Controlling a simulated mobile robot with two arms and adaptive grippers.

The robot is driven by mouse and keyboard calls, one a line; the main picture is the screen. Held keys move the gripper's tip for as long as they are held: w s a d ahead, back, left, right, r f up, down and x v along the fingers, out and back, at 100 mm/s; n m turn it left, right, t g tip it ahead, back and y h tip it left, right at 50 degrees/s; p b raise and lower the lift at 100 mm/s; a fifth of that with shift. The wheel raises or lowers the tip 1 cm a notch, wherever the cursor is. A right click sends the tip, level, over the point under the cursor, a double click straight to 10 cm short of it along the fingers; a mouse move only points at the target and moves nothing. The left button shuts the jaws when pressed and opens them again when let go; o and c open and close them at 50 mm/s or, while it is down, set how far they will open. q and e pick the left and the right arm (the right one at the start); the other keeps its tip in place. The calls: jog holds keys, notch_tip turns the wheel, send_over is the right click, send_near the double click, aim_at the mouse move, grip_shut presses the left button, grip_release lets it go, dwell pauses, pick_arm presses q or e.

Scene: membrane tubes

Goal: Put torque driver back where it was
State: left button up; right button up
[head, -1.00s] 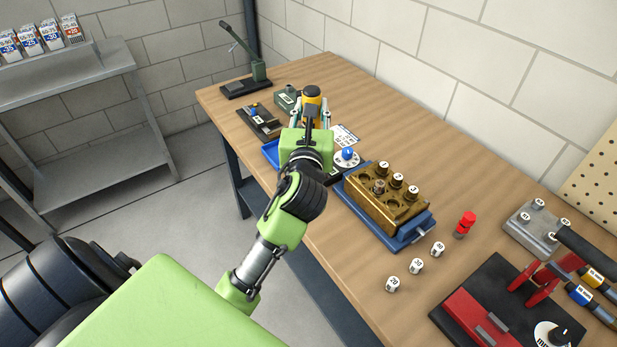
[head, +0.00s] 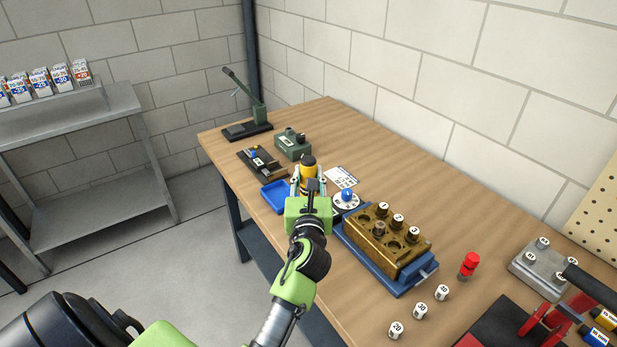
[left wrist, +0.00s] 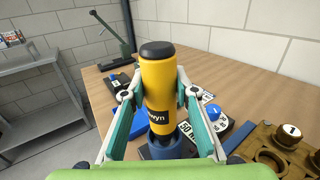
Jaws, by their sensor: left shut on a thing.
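My right gripper is not in view.
A blue tray (head: 274,196) lies left of the gripper. A white dial with a blue knob (head: 347,196) is close on its right. Behind are a green box (head: 292,146) and a lever press (head: 246,127). A brass block (head: 388,244) in a blue base stands front right.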

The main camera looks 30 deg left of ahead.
pick_arm(q)
jog(key=shift+r, duration=0.1)
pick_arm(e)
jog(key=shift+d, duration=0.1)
pick_arm(q)
jog(key=o, duration=1.2)
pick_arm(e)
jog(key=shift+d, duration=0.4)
